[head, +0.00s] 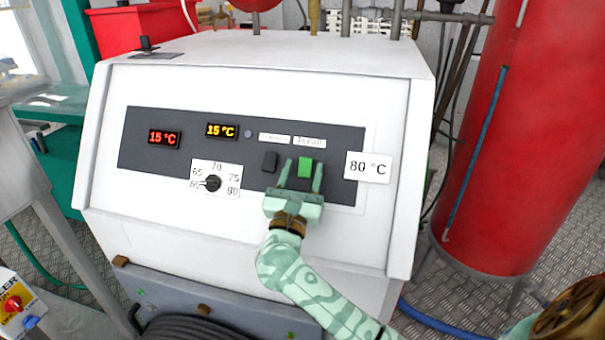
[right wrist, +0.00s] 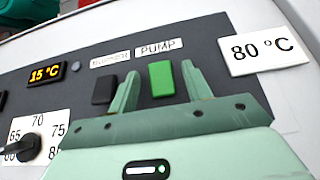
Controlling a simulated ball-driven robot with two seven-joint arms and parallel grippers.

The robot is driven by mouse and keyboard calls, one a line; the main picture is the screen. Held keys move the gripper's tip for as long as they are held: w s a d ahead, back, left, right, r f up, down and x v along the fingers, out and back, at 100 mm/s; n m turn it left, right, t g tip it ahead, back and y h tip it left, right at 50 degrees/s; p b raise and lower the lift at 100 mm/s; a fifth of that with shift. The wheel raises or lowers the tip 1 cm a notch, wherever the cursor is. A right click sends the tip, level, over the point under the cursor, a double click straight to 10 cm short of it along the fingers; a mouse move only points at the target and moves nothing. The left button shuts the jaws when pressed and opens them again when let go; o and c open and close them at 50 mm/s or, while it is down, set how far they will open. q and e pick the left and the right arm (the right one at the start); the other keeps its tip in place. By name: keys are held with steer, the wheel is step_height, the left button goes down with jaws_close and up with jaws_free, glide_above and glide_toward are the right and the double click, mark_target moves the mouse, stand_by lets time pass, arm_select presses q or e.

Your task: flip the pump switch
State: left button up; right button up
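The pump switch (head: 305,167) is a green rocker on the dark panel of the white machine, under a small label. In the right wrist view the green switch (right wrist: 161,79) sits below the label PUMP (right wrist: 159,46). My right gripper (head: 301,175) is in front of the panel with its fingers spread. In the right wrist view its open fingers (right wrist: 160,88) stand to the left and right of the green switch, with nothing held between them. Whether the fingertips touch the panel is unclear. My left gripper is not in view.
A black switch (head: 269,161) is left of the green one. A dial (head: 212,183) and two 15 °C displays (head: 165,138) lie further left. A white 80 °C sign (head: 367,167) is right of the switch. A red tank (head: 525,130) stands at the right.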

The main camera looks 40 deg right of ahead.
steer(key=v, duration=1.6)
steer(key=shift+a, duration=0.2)
steer(key=shift+f, duration=0.15)
